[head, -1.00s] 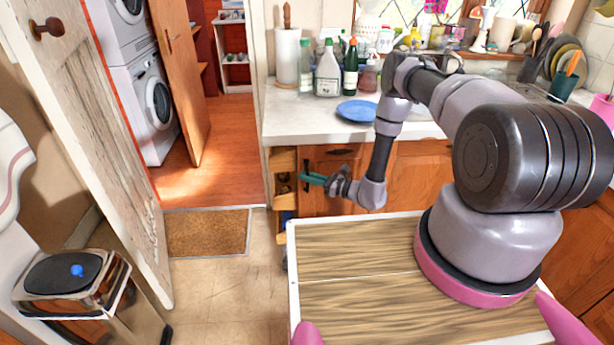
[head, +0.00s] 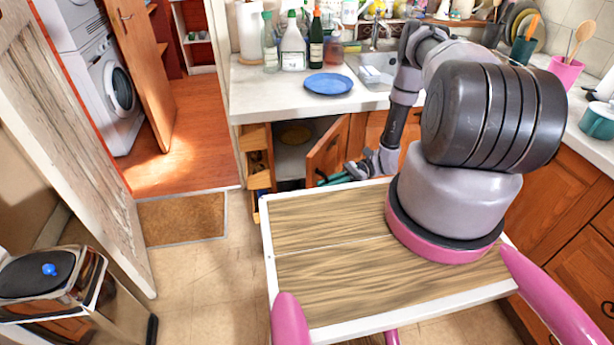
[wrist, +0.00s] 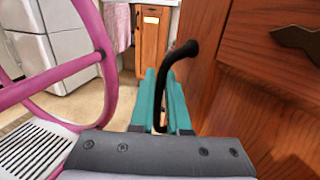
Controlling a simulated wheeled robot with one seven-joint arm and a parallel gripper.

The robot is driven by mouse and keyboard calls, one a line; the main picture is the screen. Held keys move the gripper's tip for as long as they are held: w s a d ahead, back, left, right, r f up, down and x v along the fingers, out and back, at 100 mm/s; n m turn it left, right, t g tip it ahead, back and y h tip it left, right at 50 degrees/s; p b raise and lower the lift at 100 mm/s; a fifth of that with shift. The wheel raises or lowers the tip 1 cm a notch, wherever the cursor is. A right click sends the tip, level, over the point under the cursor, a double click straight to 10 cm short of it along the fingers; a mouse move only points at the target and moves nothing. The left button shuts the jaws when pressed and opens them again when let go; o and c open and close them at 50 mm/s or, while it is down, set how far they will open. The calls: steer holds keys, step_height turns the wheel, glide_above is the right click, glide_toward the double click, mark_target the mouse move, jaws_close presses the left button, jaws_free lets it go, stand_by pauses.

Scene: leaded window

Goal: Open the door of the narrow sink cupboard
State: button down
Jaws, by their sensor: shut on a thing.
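The narrow sink cupboard door (head: 328,152) is brown wood and stands swung out, hinged at its right side. The cupboard's pale inside (head: 292,160) shows to its left, with a round yellowish thing in it. My gripper (head: 328,180), with teal fingers, is low in front of the door, partly behind the wooden top. In the wrist view, my gripper (wrist: 162,80) is shut on the black curved handle (wrist: 182,52), which passes between the fingers. The wooden door face (wrist: 207,60) lies just right of the fingers.
The white counter (head: 255,95) above holds a blue plate (head: 328,84) and several bottles. Open narrow shelves (head: 257,160) are left of the cupboard. A wood-topped surface (head: 325,265) lies in front. Tiled floor (head: 205,285) is clear to the left.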

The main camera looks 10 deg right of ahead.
steer(key=s+d+n+g+h, duration=0.2)
steer(key=d+g, duration=0.1)
steer(key=d, duration=0.4)
steer(key=s+d+n+g+h, duration=0.1)
steer(key=d+n+g+h, duration=0.1)
steer(key=d, duration=0.5)
steer(key=shift+s+d+n+g, duration=0.4)
steer(key=shift+n+g, duration=0.2)
steer(key=shift+g, duration=0.4)
steer(key=c, duration=1.2)
jaws_free()
steer(key=shift+o, duration=0.2)
steer(key=v, duration=0.7)
steer(key=shift+w, duration=0.15)
steer(key=shift+d, duration=0.15)
